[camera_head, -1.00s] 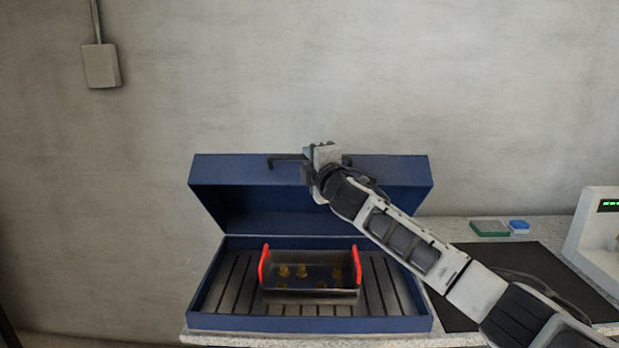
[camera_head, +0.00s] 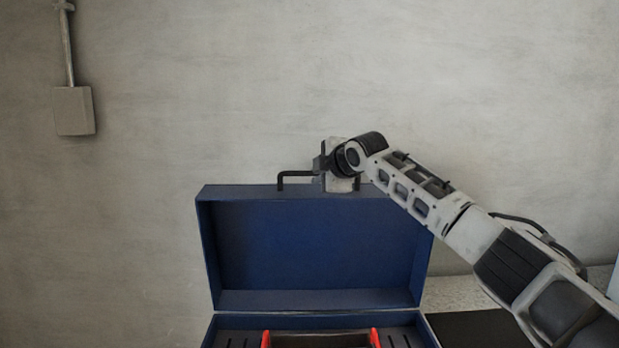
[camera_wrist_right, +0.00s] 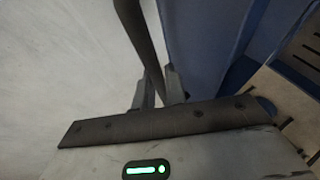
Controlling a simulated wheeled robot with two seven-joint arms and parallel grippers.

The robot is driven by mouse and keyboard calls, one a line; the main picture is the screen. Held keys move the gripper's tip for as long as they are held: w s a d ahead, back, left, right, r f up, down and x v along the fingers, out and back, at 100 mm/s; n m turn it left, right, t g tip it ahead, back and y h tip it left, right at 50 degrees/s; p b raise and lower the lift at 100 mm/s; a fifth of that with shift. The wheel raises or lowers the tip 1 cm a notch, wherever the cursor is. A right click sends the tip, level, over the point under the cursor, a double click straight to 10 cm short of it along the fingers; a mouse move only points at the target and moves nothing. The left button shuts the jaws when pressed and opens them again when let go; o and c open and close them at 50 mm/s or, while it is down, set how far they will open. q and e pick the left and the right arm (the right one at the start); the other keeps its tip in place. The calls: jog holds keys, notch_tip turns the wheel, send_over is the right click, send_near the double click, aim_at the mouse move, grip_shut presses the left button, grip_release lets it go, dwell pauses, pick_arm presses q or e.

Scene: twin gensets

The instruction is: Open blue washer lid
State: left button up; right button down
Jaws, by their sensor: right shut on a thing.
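The blue washer lid (camera_head: 318,245) stands raised, its hollow inside facing me, above the blue washer base (camera_head: 212,335). A black bar handle (camera_head: 296,174) runs along the lid's top edge. My right gripper (camera_head: 322,172) is at the handle, shut on it. In the right wrist view, the handle (camera_wrist_right: 140,38) passes between the right gripper's fingers (camera_wrist_right: 158,90), beside the blue lid (camera_wrist_right: 195,45). My left gripper is not in view.
A basket with red handles (camera_head: 376,338) sits in the washer, cut off by the lower picture edge. A black mat (camera_head: 475,328) lies on the counter to the right. The wall (camera_head: 250,80) is behind the lid.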

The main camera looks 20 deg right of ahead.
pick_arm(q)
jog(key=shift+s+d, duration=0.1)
pick_arm(e)
jog(key=shift+w, duration=0.15)
jog(key=c, duration=1.5)
grip_release()
jog(key=shift+o, duration=0.2)
